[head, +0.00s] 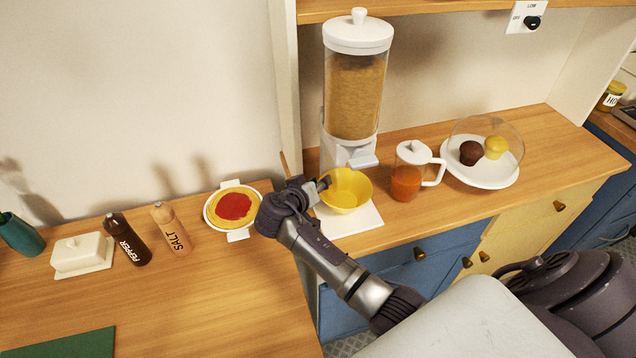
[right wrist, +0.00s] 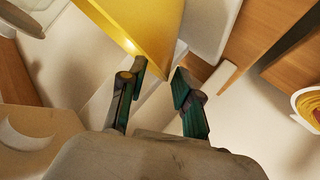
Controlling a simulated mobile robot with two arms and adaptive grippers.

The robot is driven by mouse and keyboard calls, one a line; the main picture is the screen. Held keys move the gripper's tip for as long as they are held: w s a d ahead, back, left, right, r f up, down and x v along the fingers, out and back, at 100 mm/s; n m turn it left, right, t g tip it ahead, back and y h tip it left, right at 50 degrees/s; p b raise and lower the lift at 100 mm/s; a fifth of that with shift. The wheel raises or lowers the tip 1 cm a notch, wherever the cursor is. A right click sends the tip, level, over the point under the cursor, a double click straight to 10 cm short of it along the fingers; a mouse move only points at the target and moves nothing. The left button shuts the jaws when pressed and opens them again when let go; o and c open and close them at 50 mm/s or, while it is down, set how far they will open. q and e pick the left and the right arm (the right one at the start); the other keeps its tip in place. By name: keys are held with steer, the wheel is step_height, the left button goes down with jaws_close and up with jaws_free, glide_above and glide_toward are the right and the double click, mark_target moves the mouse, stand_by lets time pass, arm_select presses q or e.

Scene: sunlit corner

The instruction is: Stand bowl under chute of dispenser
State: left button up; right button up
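The yellow bowl (head: 347,190) stands upright on the white base plate (head: 352,222) of the dispenser (head: 355,85), below and slightly in front of its chute (head: 362,160). My right gripper (head: 322,184) is at the bowl's left side, close to its rim. In the right wrist view the two fingers (right wrist: 160,78) are apart, with the bowl's yellow wall (right wrist: 140,30) just beyond and partly between the tips. I cannot tell whether a finger touches it. My left gripper is not in view.
A jug of orange-red liquid (head: 406,183) stands right of the bowl. A domed plate with muffins (head: 483,172) is farther right. A plated pancake with red topping (head: 234,207) lies left of my right gripper, with salt (head: 171,229) and pepper (head: 127,238) beyond.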

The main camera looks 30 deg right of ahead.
steer(key=b+v, duration=0.2)
steer(key=v, duration=1)
steer(key=shift+s+d, duration=0.1)
